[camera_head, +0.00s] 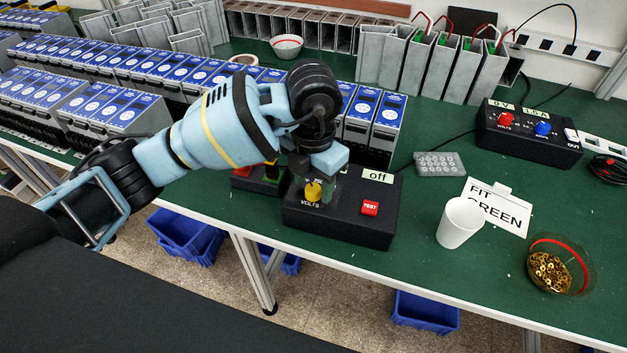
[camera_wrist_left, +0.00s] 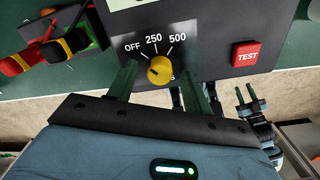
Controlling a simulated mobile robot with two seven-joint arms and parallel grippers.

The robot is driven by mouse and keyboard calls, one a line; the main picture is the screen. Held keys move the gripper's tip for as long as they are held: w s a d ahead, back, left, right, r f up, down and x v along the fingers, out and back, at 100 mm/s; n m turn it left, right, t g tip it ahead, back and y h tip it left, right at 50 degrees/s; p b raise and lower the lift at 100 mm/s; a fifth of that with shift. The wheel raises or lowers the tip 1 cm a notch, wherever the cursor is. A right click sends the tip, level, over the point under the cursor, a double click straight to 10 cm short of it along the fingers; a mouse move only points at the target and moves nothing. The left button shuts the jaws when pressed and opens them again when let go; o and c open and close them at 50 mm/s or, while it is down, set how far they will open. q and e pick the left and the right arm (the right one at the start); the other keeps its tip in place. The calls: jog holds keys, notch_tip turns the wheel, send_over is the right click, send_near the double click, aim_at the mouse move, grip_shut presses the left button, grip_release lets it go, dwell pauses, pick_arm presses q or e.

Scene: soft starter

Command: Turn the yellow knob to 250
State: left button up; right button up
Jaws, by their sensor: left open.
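The yellow knob (camera_head: 313,191) sits on the front left of a black test box (camera_head: 340,215), above the word VOLTS. In the left wrist view the knob (camera_wrist_left: 161,70) has OFF, 250 and 500 printed in an arc behind it. A small pale mark shows on its left part; its exact setting is hard to tell. My left gripper (camera_head: 313,187) points down over the knob, open, with one green finger on each side. Gaps show between fingers and knob in the left wrist view (camera_wrist_left: 160,82). What looks like my right gripper (camera_wrist_left: 251,98) hangs low beyond the box.
A red TEST button (camera_head: 370,208) and a display reading "off" (camera_head: 378,177) are on the box. A white cup (camera_head: 460,222) and a bowl of brass parts (camera_head: 549,272) stand to the right. Blue-topped units line the back left.

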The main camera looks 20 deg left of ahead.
pick_arm(q)
jog(key=shift+f, duration=0.25)
jog(key=c, duration=1)
